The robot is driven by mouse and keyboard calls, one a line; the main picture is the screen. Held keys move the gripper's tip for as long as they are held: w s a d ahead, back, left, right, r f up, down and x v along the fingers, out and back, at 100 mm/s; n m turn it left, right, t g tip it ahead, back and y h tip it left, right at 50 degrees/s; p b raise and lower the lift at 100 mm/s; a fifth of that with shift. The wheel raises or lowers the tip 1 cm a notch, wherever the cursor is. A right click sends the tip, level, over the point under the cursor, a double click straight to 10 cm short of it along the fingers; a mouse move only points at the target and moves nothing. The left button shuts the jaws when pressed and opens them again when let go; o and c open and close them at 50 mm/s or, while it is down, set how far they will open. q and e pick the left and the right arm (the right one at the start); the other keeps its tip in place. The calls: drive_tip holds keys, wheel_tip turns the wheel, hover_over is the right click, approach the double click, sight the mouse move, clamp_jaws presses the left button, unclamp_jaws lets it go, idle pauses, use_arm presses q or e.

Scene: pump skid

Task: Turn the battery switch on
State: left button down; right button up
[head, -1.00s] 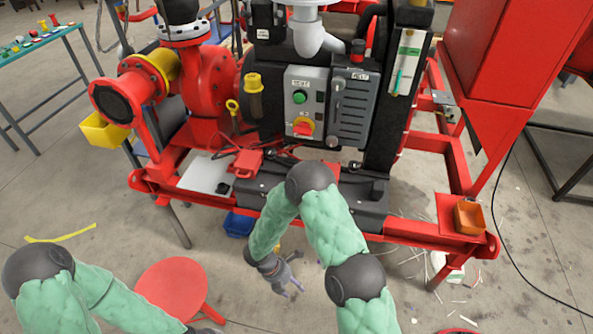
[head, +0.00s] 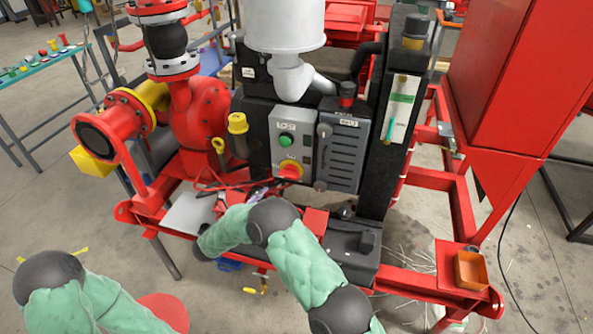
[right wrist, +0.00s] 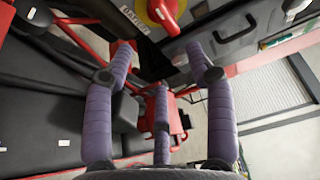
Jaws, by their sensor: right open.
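The rotary switch, a red knob on a yellow plate (head: 291,171), sits low on the grey control box (head: 279,155), below a green button (head: 286,139). A red knob on yellow (right wrist: 158,10), apparently the same one, is cut by the top edge of the right wrist view, beside a white label. My right gripper (head: 260,190) is just below and left of the box, largely hidden behind my forearm. In the right wrist view my right gripper (right wrist: 161,62) is open, its purple fingers apart and empty, short of the knob. My left gripper is out of view.
A grey finned box (head: 341,152) adjoins the control box on the right. Red cables and a pale plate (head: 190,213) lie below left. The skid's red front rail (head: 430,281) runs under my right arm.

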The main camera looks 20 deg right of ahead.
sight(289, 174)
drive_tip(key=b+x, duration=0.2)
drive_tip(key=x, duration=0.9)
drive_tip(key=shift+r+b, duration=0.3)
drive_tip(key=shift+w, duration=0.15)
clamp_jaws()
